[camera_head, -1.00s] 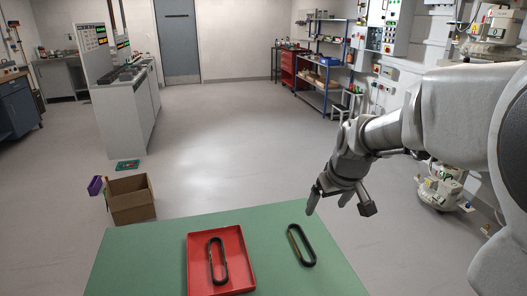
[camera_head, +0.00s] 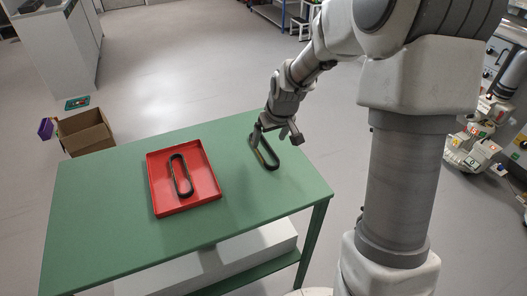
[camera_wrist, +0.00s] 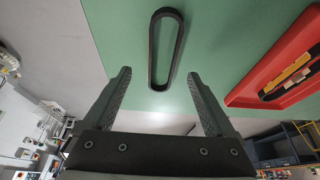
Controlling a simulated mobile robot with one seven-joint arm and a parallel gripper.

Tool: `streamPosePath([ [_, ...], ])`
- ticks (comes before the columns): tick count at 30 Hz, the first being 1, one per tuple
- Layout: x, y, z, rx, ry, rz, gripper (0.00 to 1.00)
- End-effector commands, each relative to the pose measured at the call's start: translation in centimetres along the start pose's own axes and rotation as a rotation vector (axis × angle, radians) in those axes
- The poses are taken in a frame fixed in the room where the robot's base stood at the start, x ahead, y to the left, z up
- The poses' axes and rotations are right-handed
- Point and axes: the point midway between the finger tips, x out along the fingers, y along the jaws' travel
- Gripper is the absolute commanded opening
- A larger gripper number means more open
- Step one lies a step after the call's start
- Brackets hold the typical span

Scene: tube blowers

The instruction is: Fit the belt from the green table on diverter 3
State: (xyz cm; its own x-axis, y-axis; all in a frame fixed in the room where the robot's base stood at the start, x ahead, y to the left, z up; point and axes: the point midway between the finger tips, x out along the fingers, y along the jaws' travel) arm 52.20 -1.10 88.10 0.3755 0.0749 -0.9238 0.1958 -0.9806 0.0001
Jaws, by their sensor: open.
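A black belt loop (camera_head: 270,157) lies directly on the green table (camera_head: 110,215), to the right of a red tray. In the wrist view this belt (camera_wrist: 180,60) lies ahead, between the lines of the fingers and beyond their tips. A second belt (camera_head: 187,188) lies inside the red tray (camera_head: 209,191); part of it shows in the wrist view (camera_wrist: 296,84). My gripper (camera_head: 275,133) is open and empty, above the table belt and covering part of it in the head view. I cannot identify diverter 3.
An open cardboard box (camera_head: 85,134) with a purple item (camera_head: 45,128) at its side stands on the floor left of the table. White machines (camera_head: 476,158) stand at the far right. The table's left part is bare.

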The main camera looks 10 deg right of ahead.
Motion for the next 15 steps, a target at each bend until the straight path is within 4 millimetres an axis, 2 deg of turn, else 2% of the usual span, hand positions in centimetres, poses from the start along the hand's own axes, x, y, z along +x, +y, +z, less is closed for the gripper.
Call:
streamPosePath([
  [9, 4.4, -0.4, 0.0, 0.001, -0.001, -0.001, 0.90],
  [15, 5.2, -0.4, -0.1, 0.000, -0.001, 0.000, 0.90],
])
